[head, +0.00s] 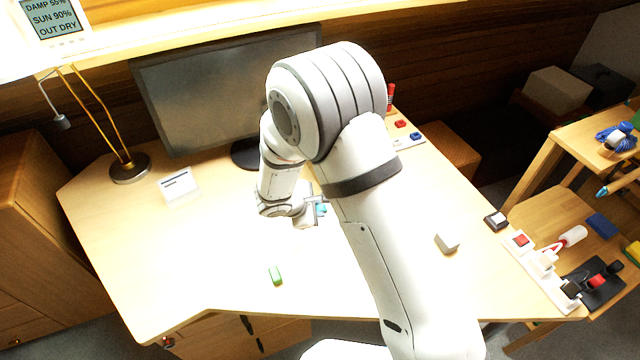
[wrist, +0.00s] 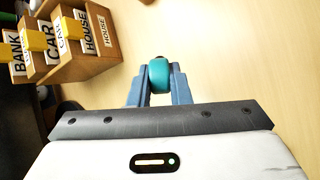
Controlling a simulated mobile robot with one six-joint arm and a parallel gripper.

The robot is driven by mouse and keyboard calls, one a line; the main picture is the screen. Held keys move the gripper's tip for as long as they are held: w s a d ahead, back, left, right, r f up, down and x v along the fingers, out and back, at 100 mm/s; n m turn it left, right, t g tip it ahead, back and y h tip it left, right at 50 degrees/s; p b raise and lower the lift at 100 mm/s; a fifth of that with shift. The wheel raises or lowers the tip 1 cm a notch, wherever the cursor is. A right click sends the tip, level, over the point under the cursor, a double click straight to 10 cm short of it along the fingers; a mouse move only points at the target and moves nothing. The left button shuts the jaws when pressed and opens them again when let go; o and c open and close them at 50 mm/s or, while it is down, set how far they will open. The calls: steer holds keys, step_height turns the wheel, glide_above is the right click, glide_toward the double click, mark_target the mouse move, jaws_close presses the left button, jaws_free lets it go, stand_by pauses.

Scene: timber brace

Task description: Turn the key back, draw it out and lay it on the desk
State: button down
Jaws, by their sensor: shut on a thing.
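My gripper (wrist: 159,90) is shut on a teal piece (wrist: 159,76) with a small dark end, which looks like the key's handle. The key's shaft is not clearly visible. In the head view, my gripper (head: 312,210) is over the middle of the desk (head: 225,240), and a bit of the teal piece (head: 321,209) shows beside it. I cannot tell whether the piece touches the desktop. Pale desktop fills the right of the wrist view. No lock can be made out clearly.
A wooden rack (wrist: 80,45) with BANK, CAR and HOUSE labels is at the wrist view's upper left. A green block (head: 276,275), grey block (head: 447,242), white card (head: 179,186), lamp (head: 130,168) and monitor (head: 220,90) stand around. The desk's front left is clear.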

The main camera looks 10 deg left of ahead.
steer(key=shift+w+a, duration=0.15)
steer(key=shift+a, duration=0.25)
steer(key=shift+b, duration=0.45)
steer(key=b, duration=0.8)
glide_above(315, 234)
step_height(315, 234, down, 7)
steer(key=shift+d+f, duration=0.1)
steer(key=shift+f, duration=0.05)
steer(key=c, duration=1.3)
jaws_free()
steer(key=shift+o, duration=0.2)
